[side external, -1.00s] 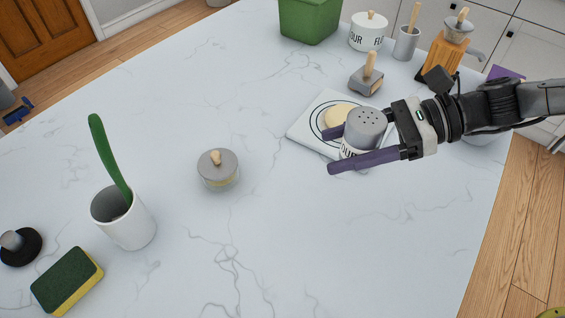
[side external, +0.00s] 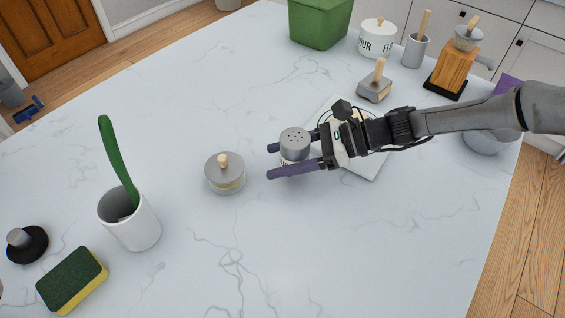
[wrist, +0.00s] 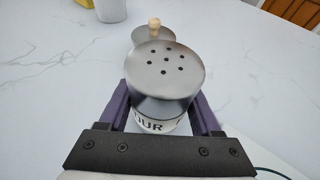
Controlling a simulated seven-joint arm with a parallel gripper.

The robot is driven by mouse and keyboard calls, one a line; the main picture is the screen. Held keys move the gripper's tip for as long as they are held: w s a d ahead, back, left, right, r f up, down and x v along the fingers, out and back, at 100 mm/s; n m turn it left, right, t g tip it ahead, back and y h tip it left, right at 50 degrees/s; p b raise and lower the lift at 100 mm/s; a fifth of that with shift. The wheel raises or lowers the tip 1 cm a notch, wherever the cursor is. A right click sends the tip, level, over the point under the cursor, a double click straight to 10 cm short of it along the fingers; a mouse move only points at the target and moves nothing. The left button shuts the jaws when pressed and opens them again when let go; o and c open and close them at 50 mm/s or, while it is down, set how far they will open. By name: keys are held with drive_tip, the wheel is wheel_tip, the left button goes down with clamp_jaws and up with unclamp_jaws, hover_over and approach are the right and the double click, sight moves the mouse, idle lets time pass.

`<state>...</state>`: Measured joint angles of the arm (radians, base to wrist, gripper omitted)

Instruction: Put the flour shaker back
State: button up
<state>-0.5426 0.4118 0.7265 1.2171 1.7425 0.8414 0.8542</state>
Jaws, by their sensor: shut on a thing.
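The flour shaker (side external: 295,142) has a grey metal top with holes and a white body with black lettering. It stands upright between the purple fingers of my gripper (side external: 279,160), which is shut on it. The shaker (wrist: 163,78) also fills the middle of the wrist view, with the fingers (wrist: 163,110) on both sides of it. I cannot tell whether its base touches the counter. A small glass jar with a grey lid and wooden knob (side external: 225,174) stands just left of the shaker. It shows behind the shaker in the wrist view (wrist: 152,32).
A white board (side external: 365,165) lies under my arm. A white flour canister (side external: 374,42), a grey block with wooden handle (side external: 374,90), a grey cup (side external: 414,50) and a green bin (side external: 318,22) stand behind. A white cup (side external: 133,222) and sponge (side external: 72,280) are left. The front counter is clear.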

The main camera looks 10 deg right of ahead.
drive_tip(key=shift+f, duration=1.05)
drive_tip(key=shift+f, duration=0.15)
drive_tip(key=o, duration=1.5)
drive_tip(key=shift+c, duration=0.2)
drive_tip(key=shift+r, duration=0.2)
drive_tip(key=v, duration=1.2)
drive_tip(key=shift+s, duration=0.1)
drive_tip(key=shift+d+r, duration=0.1)
drive_tip(key=shift+r, duration=0.05)
